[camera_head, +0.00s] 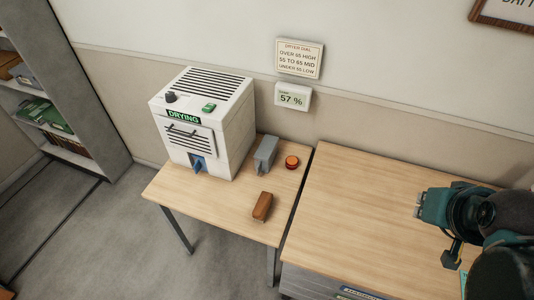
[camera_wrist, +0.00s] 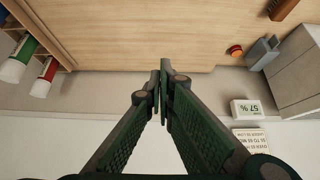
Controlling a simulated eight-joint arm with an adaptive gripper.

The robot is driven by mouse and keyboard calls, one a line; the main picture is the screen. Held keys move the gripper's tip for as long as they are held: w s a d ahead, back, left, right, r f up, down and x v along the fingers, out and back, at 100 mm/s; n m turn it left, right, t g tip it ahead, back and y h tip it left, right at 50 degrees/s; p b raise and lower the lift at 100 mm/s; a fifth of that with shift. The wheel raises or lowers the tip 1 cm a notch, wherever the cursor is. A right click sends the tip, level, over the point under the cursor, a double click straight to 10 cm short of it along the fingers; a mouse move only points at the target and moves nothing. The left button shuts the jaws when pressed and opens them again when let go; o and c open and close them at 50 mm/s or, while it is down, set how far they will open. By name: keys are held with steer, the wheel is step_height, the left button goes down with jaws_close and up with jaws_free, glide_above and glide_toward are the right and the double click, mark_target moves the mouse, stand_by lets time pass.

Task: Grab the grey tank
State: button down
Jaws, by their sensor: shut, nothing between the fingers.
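The grey tank (camera_head: 265,153) stands upright on the light wooden table, just right of the white drying machine (camera_head: 210,120). In the wrist view the grey tank (camera_wrist: 262,52) is at the upper right, well off to the side of my fingers. My gripper (camera_wrist: 161,85) is shut and empty, its two green fingers meeting at the tips. In the head view my arm is at the far right, over the neighbouring desk, far from the tank.
An orange-red round button (camera_head: 292,162) sits right of the tank, and a brown block (camera_head: 262,206) lies in front. A blue piece (camera_head: 198,164) shows at the machine's front. A 57 % display (camera_head: 292,97) hangs on the wall. The desk (camera_head: 360,215) is mostly clear.

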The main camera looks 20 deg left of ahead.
jaws_free()
stand_by(0.8)
steer(key=shift+w+a, duration=0.1)
